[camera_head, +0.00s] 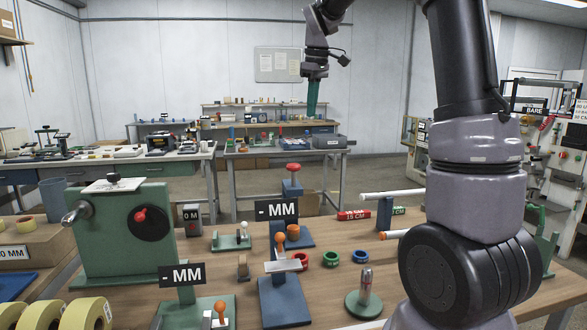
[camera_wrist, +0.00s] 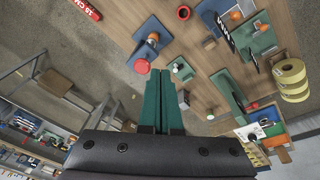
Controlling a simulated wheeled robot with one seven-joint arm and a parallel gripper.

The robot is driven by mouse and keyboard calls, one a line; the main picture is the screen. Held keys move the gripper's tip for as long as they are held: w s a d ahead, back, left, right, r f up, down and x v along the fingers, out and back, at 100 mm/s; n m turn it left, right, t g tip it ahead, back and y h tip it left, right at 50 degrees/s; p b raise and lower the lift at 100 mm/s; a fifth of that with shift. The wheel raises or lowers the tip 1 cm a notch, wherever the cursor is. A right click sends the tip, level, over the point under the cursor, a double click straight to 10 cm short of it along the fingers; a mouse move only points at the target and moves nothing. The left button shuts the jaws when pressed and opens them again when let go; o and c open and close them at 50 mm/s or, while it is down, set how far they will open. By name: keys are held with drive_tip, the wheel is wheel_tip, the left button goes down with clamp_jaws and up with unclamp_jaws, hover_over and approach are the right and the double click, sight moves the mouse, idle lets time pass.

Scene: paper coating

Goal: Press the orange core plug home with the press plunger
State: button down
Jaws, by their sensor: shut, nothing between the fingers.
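The press is a blue stand whose plunger has a red mushroom knob (camera_head: 293,167) at its top, behind a "- MM" sign in the head view. In the wrist view, the red knob (camera_wrist: 143,66) stands over a blue base. A small orange piece (camera_head: 292,231) sits low at the press, and it also shows in the wrist view (camera_wrist: 153,37); it looks like the core plug. How deep it sits cannot be seen. My gripper (camera_head: 312,112) is shut and empty, pointing down, high above and behind the press; its green fingers (camera_wrist: 163,105) show in the wrist view.
A front blue stand (camera_head: 283,300) with an orange knob and a green stand with a "- MM" sign (camera_head: 182,275) are near the press.

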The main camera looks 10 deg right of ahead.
sight(292, 164)
drive_tip(key=w+a+f+n, duration=0.1)
drive_tip(key=w+f+n, duration=0.1)
drive_tip(key=w+f, duration=0.1)
drive_tip(key=w+a+f+n+g+h, duration=0.1)
drive_tip(key=w+a+f+n, duration=0.1)
drive_tip(key=w+f, duration=0.2)
drive_tip(key=w+a+f+n+g, duration=0.1)
drive_tip(key=w+f+n, duration=0.1)
drive_tip(key=w, duration=0.4)
drive_tip(key=shift+w+a+f+h, duration=0.1)
drive_tip(key=shift+f+h, duration=0.05)
drive_tip(key=shift+f, duration=0.3)
drive_tip(key=shift+w+a+f+h, duration=0.1)
drive_tip(key=shift+f+h, duration=0.05)
drive_tip(key=shift+f, duration=0.3)
drive_tip(key=shift+s+d+f, duration=0.1)
drive_tip(key=shift+d+f, duration=0.1)
drive_tip(key=shift+f, duration=1.55)
drive_tip(key=shift+d+f, duration=0.2)
drive_tip(key=shift+f, duration=1.55)
